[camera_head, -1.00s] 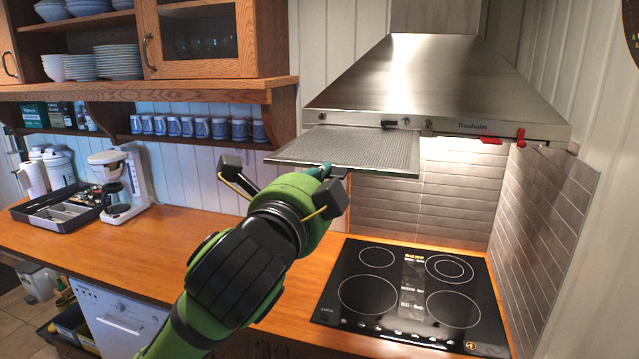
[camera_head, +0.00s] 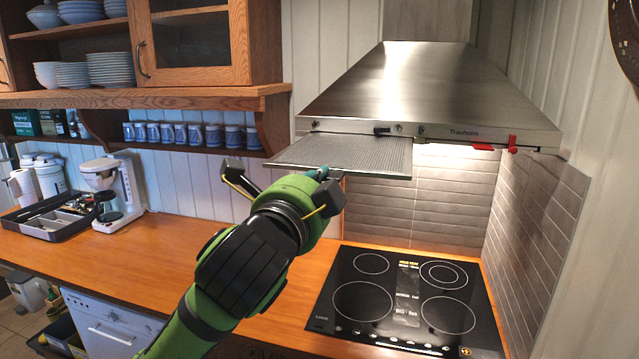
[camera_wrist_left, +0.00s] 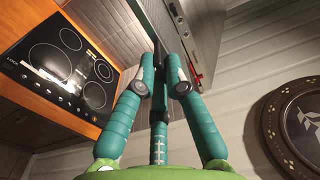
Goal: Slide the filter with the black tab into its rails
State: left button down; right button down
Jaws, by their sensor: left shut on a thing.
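The filter (camera_head: 345,153) is a flat grey mesh panel under the left part of the steel range hood (camera_head: 430,85), its left end sticking out past the hood. My left gripper (camera_head: 322,173) is at the filter's near lower edge, largely hidden behind its own wrist. In the left wrist view, the teal fingers (camera_wrist_left: 167,62) are closed together on a dark, narrow part that I take for the filter's tab. A black marker (camera_head: 381,130) sits on the hood's front edge. The rails are hidden, so I cannot tell whether the filter is in them. My right gripper is not in view.
Red tabs (camera_head: 512,143) show at the hood's right front. A black cooktop (camera_head: 405,300) lies below on the wooden counter (camera_head: 175,255). A wooden shelf (camera_head: 150,99) with mugs is left of the hood. A coffee maker (camera_head: 118,190) and utensil tray (camera_head: 45,222) stand far left.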

pick_arm(q)
send_near(345, 148)
jog(key=shift+s+a+f, duration=0.1)
jog(key=shift+s, duration=0.55)
jog(key=shift+s+a+f, duration=0.1)
jog(key=shift+s+f, duration=0.05)
jog(key=shift+s, duration=0.5)
dwell(0.6)
jog(key=shift+x, duration=3.05)
jog(key=shift+w, duration=0.15)
jog(key=shift+x, duration=2.8)
jog(key=shift+w+f, duration=0.1)
jog(key=shift+a, duration=0.1)
